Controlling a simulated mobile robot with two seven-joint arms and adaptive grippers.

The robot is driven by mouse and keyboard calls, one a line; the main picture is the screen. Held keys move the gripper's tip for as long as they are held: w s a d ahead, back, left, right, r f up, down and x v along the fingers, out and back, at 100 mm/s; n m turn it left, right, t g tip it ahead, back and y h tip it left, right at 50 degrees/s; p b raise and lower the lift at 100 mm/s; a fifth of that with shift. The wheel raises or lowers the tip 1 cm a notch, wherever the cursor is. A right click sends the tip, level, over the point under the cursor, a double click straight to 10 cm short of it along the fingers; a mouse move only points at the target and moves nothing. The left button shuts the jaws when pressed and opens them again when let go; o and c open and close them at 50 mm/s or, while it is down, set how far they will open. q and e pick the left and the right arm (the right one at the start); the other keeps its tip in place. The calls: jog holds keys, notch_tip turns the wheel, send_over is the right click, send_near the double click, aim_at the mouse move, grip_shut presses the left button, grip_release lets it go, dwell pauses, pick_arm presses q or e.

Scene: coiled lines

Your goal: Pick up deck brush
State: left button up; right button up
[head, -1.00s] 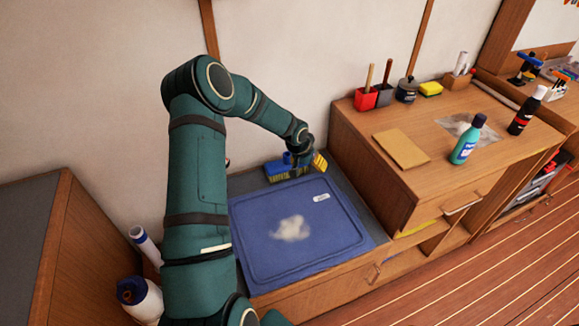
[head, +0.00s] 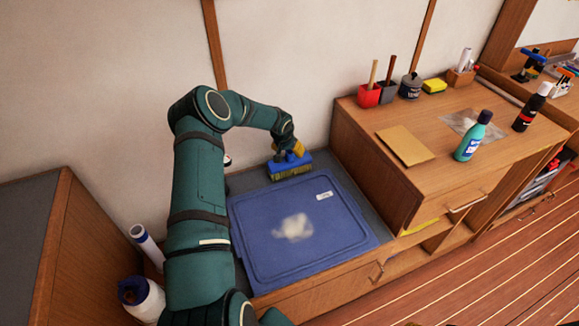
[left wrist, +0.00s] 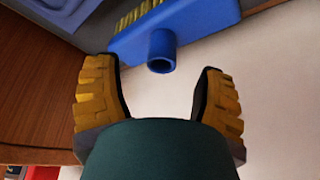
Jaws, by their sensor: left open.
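The deck brush (head: 291,169) is a blue block with yellow bristles and a short blue socket. It stands on the grey counter behind the blue mat, close to the wall. In the left wrist view the brush (left wrist: 188,22) is at the top, its round hollow socket pointing toward the gap between my fingers. My right gripper is not in view.
The blue mat (head: 345,235) with a pale smudge lies in front of the brush. To the right rises a higher wooden cabinet (head: 375,180) carrying a teal bottle (head: 471,138), a red holder (head: 368,97) and a yellow sponge (head: 434,86). The wall is close behind.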

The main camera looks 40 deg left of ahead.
aim_at(289, 154)
pick_arm(q)
jog(key=b+x, duration=0.1)
jog(key=x, duration=0.3)
jog(key=shift+w+a+f, duration=0.1)
jog(key=shift+a+f, duration=0.05)
jog(key=shift+f, duration=0.2)
grip_shut()
jog(key=shift+r, duration=0.1)
